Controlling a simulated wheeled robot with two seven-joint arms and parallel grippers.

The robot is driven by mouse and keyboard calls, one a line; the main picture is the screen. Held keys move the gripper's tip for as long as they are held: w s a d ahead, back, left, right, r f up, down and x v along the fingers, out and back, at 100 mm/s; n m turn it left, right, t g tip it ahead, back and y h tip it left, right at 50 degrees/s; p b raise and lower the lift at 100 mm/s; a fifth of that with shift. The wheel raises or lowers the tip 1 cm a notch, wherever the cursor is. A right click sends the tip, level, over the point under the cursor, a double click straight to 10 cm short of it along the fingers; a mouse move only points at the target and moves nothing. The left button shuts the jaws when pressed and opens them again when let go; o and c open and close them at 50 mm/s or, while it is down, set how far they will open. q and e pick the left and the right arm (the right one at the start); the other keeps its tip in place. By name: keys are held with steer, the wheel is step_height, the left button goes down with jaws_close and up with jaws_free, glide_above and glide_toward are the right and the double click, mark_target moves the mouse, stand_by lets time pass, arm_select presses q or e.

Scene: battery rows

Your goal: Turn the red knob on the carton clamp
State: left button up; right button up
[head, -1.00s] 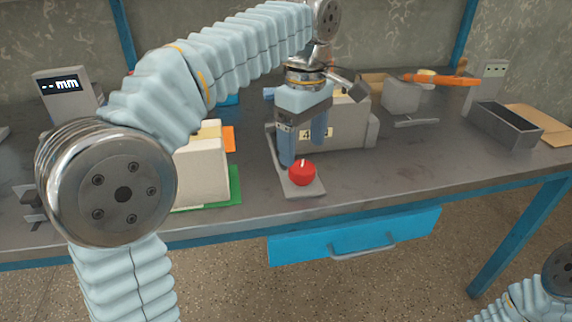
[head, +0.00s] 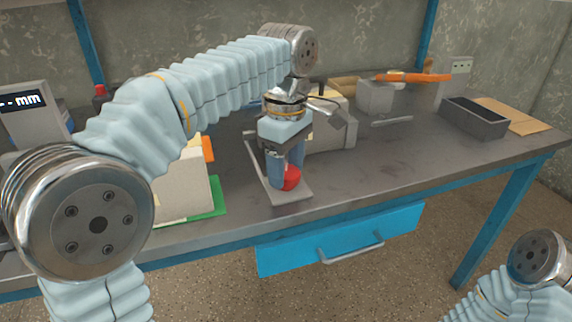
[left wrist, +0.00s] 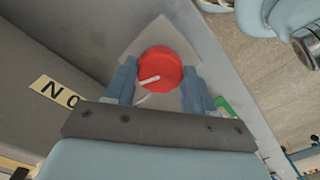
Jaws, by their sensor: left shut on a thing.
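The red knob (head: 291,178) sits on the front end of the carton clamp's grey base plate (head: 290,194). My left gripper (head: 287,178) points down over it, its fingers on either side and shut on the knob. In the left wrist view the red knob (left wrist: 160,69) lies between the two blue fingertips (left wrist: 158,80), its white pointer line aimed to the right and slightly up. A pale box-like body (head: 330,130) stands behind the knob, partly hidden by my arm. The right gripper is out of view; only part of my right arm shows at the lower right.
A cream block (head: 180,188) on a green sheet (head: 207,200) stands left of the clamp. A display reading mm (head: 32,112) is at the far left. A dark open bin (head: 474,120) and an orange tool (head: 412,77) are to the right. The right front bench top is clear.

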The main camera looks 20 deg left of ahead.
arm_select(q)
steer(key=shift+r, duration=0.1)
steer(key=shift+m+p, duration=0.55)
steer(key=shift+m, duration=0.15)
steer(key=shift+m+p, duration=0.45)
steer(key=shift+m, duration=0.75)
steer(key=m, duration=0.3)
steer(key=shift+m, duration=2)
steer(key=o, duration=1)
